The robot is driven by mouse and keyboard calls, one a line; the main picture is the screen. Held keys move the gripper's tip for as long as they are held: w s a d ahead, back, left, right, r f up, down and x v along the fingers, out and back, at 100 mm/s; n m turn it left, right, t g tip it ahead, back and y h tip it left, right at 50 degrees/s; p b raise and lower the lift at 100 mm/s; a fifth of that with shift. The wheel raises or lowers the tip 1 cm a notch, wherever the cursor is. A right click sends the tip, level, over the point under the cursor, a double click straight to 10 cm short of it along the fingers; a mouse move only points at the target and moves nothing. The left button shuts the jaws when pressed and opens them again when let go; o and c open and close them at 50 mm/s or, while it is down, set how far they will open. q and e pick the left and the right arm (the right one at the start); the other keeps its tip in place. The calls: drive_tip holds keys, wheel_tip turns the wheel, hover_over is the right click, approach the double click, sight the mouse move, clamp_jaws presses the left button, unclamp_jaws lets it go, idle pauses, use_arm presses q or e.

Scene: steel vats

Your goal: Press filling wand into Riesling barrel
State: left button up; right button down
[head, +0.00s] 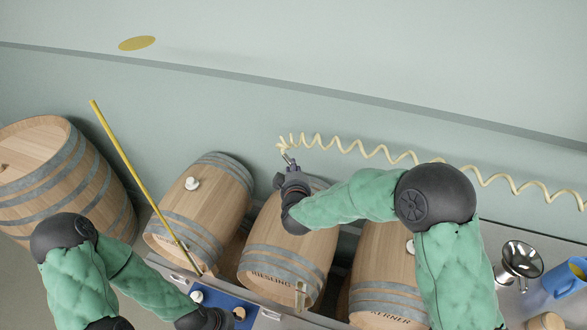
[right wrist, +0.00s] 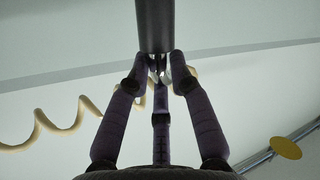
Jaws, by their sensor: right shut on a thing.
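The Riesling barrel (head: 285,250) lies on its side in the middle of the head view, its name on the near end. My right gripper (head: 289,175) is over the barrel's upper back part and is shut on the filling wand (head: 289,158). The wand's metal end shows above the fingers, joined to a cream coiled hose (head: 345,148). In the right wrist view, three fingers close around the dark grey wand (right wrist: 154,28). The wand's lower end and the bung hole are hidden, so I cannot tell if it is inside. My left gripper (head: 205,318) is at the bottom edge, its fingers not clear.
A barrel with a white bung (head: 192,183) lies to the left, a yellow rod (head: 130,165) leaning across it. The Kerner barrel (head: 385,275) is to the right, partly behind my right arm. A blue tray (head: 225,301) holds small bungs. A steel funnel (head: 520,262) and blue jug (head: 565,278) stand right.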

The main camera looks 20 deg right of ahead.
drive_tip(key=shift+f+b, duration=1.45)
drive_tip(key=shift+f, duration=0.5)
drive_tip(key=shift+f+b, duration=1.25)
drive_tip(key=shift+f, duration=0.5)
drive_tip(key=c, duration=1)
unclamp_jaws()
drive_tip(key=shift+f, duration=0.1)
drive_tip(key=shift+s, duration=0.1)
drive_tip(key=v, duration=1.2)
